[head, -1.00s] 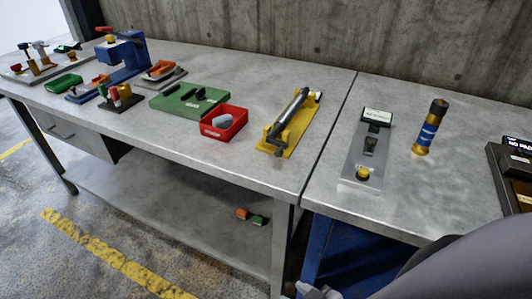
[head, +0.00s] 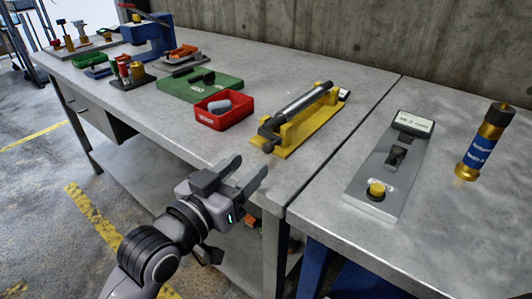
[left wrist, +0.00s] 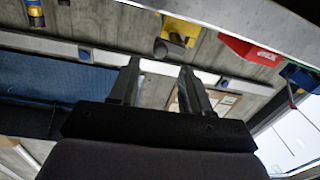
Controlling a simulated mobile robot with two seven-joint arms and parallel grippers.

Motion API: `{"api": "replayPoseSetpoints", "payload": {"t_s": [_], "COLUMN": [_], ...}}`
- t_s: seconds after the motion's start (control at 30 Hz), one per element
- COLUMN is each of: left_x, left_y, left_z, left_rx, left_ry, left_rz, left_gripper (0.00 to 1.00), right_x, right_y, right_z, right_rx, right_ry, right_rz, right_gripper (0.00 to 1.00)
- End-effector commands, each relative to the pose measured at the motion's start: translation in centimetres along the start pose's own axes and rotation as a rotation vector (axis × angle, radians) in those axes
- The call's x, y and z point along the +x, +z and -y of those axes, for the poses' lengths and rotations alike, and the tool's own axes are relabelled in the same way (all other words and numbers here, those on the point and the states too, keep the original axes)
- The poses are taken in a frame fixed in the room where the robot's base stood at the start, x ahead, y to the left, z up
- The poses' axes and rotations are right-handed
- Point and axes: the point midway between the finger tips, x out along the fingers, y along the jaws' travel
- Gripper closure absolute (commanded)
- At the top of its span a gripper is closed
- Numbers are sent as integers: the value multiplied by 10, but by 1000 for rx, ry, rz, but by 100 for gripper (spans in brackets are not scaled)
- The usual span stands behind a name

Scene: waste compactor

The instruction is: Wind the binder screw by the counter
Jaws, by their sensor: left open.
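The device that looks like the binder screw is a yellow base (head: 312,124) with a long grey cylinder (head: 306,101) lying along it and a dark knob-like end (head: 268,135) at the table's front. A small dark piece with a pale face (head: 344,94), possibly the counter, sits by its far end. My left gripper (head: 250,170) is open and empty, in front of the table edge, short of the yellow base and apart from it. In the left wrist view, the yellow base's end (left wrist: 180,30) shows beyond the open fingers (left wrist: 160,85). My right gripper is out of view.
A red bin (head: 222,118) and green plate (head: 198,88) stand left of the yellow base. A grey panel with a yellow button (head: 377,189) and a blue-gold cylinder (head: 483,145) stand on the right table. Bare tabletop (head: 295,178) lies in front of the yellow base.

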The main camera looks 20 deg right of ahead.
Motion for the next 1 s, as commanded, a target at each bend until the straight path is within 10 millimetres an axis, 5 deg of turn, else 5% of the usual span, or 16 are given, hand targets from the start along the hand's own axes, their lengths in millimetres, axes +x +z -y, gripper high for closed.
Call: {"api": "replayPoseSetpoints", "payload": {"t_s": [0.4, 0.87, 1.0], "left_x": [51, 61, 61], "left_y": [0, 0, 0], "left_z": [0, 0, 0], "left_rx": [0, 0, 0], "left_ry": [-2, -2, -2], "left_rz": [0, 0, 0], "left_gripper": [52, 52, 91], "right_x": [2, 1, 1], "right_y": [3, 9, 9], "right_z": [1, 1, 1], "right_rx": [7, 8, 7], "right_ry": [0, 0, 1], "right_rz": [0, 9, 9], "right_gripper": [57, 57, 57]}}
